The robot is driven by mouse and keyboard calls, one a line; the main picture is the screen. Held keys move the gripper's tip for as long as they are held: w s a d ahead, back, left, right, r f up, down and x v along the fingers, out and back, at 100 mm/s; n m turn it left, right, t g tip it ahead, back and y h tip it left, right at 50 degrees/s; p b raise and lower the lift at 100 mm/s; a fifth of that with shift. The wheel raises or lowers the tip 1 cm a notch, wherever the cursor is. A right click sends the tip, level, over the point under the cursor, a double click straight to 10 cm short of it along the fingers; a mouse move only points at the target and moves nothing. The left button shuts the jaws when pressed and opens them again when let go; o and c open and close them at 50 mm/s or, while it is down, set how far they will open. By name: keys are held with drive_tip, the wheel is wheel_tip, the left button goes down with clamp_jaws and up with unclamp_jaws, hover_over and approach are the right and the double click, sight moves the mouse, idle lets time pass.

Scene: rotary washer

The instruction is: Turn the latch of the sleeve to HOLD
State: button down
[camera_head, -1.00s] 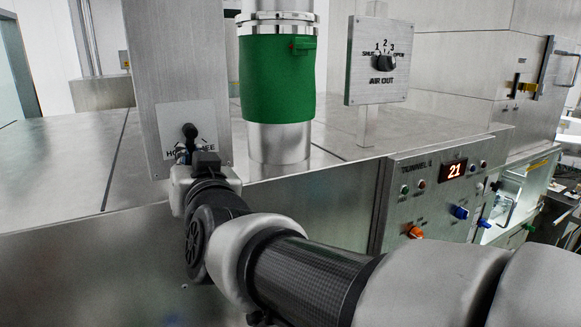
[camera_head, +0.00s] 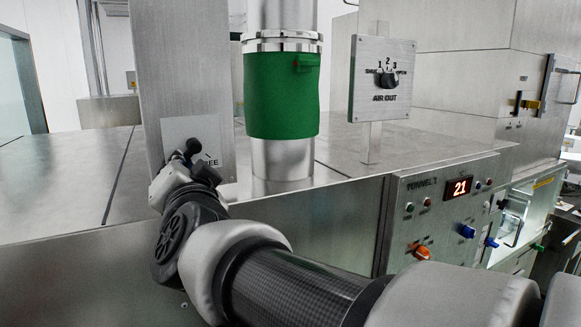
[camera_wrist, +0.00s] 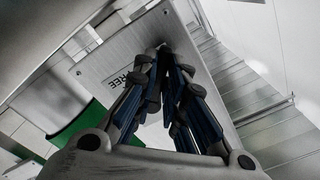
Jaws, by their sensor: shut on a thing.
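The sleeve's latch has a small plate (camera_head: 173,128) on a grey metal post, with FREE readable on its right. The HOLD side is hidden behind my gripper (camera_head: 189,152). In the wrist view the same plate (camera_wrist: 112,62) shows FREE beside the fingers. My gripper also shows in the wrist view (camera_wrist: 162,52), its fingertips closed together on the dark latch handle at the plate. The handle is mostly hidden, so I cannot tell its exact angle. The green sleeve (camera_head: 282,98) wraps a vertical metal pipe right of the post.
An AIR OUT dial panel (camera_head: 381,78) stands right of the pipe. A control panel (camera_head: 436,215) with a red 21 display and coloured knobs is on the machine's front at right. The steel top (camera_head: 70,175) is clear at left.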

idle(0.3)
drive_tip(key=c, duration=1.6)
unclamp_jaws()
drive_tip(key=shift+c, duration=0.2)
drive_tip(key=v, duration=1.2)
drive_tip(key=shift+a, duration=0.1)
